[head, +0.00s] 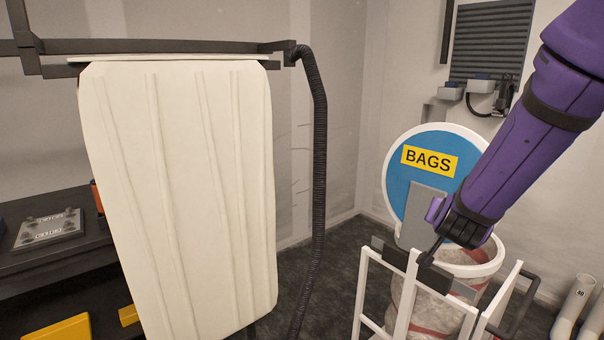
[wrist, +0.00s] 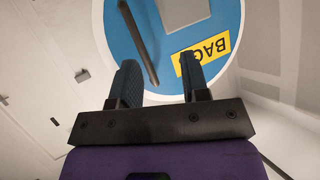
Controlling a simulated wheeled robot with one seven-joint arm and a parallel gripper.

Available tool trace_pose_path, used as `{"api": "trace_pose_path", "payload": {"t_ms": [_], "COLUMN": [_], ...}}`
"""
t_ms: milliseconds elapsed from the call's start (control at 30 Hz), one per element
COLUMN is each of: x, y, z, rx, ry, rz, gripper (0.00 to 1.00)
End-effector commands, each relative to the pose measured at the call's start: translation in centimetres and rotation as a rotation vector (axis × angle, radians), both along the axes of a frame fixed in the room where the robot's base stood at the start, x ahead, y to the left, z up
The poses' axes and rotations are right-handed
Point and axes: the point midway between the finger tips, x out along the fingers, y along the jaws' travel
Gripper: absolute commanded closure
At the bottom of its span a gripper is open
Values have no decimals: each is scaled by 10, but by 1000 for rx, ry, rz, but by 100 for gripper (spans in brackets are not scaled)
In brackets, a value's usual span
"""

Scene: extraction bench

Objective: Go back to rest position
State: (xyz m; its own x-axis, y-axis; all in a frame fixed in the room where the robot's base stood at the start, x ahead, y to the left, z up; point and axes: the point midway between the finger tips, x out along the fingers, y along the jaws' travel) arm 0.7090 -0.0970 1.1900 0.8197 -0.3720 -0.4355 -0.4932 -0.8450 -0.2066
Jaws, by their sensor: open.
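My gripper (wrist: 160,78) shows in the wrist view with its two dark fingers apart and nothing between them. Beyond the fingers is the blue round lid (wrist: 128,48) with a white rim and a yellow "BAGS" label (wrist: 205,58). In the head view my purple arm comes down from the upper right. Its end is in front of the lower right part of the raised lid (head: 405,165), above the bin's white rim (head: 490,268). The fingers are hard to make out there. I cannot tell whether they touch the lid.
A white rail frame (head: 362,300) stands before the bin, close under my gripper. A large cream bag (head: 185,200) hangs at left, with a black hose (head: 319,150) beside it. A dark bench (head: 60,260) is far left. Pale tubes (head: 575,305) stand at lower right.

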Motion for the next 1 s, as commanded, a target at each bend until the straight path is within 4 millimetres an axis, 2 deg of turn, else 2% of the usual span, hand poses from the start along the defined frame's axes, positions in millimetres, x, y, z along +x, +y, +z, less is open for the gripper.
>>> {"api": "trace_pose_path", "payload": {"t_ms": [167,367,567,700,1000], "x": [-19,-55,-108,-152,-246], "y": [18,37,46,47,35], "z": [24,56,87,104,123], "rx": [156,242,242,196,38], "ry": [84,183,293,384,595], "rz": [160,341,495,571,602], "gripper": [58,58,58,58,58]}}
